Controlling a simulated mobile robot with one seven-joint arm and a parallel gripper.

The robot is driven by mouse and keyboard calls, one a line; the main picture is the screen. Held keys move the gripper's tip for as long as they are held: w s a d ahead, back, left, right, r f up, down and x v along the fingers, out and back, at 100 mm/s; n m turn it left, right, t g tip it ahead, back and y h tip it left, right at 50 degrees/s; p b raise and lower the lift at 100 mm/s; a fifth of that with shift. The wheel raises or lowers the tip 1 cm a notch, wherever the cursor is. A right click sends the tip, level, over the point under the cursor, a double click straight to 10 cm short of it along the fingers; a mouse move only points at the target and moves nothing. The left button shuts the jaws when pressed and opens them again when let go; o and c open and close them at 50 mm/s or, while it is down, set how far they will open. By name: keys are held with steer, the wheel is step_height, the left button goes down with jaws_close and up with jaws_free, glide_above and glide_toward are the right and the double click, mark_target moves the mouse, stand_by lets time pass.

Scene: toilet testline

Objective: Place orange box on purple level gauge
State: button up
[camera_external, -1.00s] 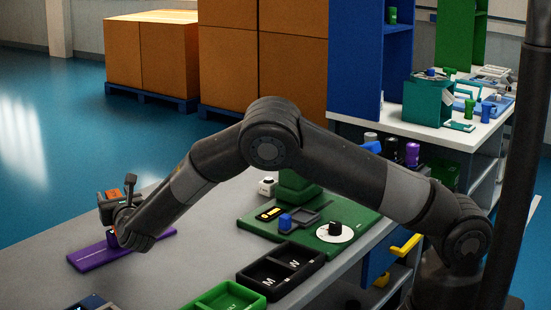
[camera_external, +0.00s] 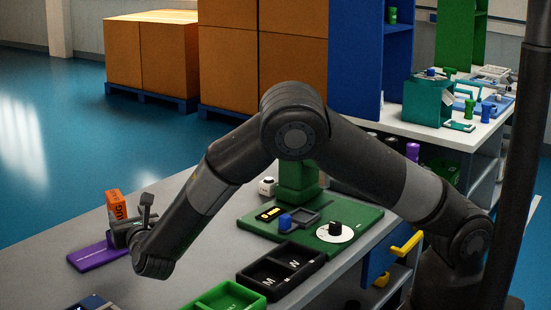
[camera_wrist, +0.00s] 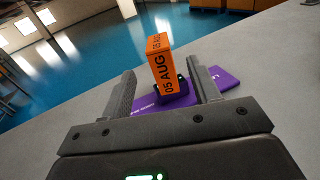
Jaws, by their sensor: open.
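The orange box (camera_external: 116,205) stands upright on the purple level gauge (camera_external: 90,255), at the left end of the grey table. In the wrist view the orange box (camera_wrist: 161,62) shows dark "05 AUG" lettering, and its lower end meets a dark holder on the purple level gauge (camera_wrist: 222,80). My gripper (camera_external: 132,217) is on the near side of the box. In the wrist view my gripper (camera_wrist: 160,88) is open, with one finger on each side of the box and clear gaps to it. My wrist hides part of the gauge in the external view.
A black two-part tray (camera_external: 280,270) and a green tray (camera_external: 225,299) lie nearer the camera. The table between gauge and trays is clear.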

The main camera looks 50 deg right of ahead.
steer(key=s+d+r+m+g+h, duration=0.25)
steer(key=d+r+m, duration=0.2)
steer(key=d, duration=0.45)
steer(key=s+d+r+m+g+h, duration=0.15)
steer(key=d+r+m+g, duration=0.3)
steer(key=d, duration=0.45)
steer(key=s+d+r+m+g+y, duration=0.2)
steer(key=s+d+r+m+g, duration=0.2)
steer(key=s+d+m, duration=0.55)
steer(key=s+d+r+m+y, duration=0.1)
steer(key=s+m+y, duration=0.3)
steer(key=s, duration=0.9)
steer(key=s+d+r+m+y, duration=0.1)
steer(key=s+r+m+y, duration=0.2)
steer(key=s, duration=1.1)
steer(key=shift+s+d+r+m+y, duration=0.3)
steer(key=shift+m+y, duration=0.7)
steer(key=shift+m, duration=1.85)
steer(key=shift+w, duration=0.1)
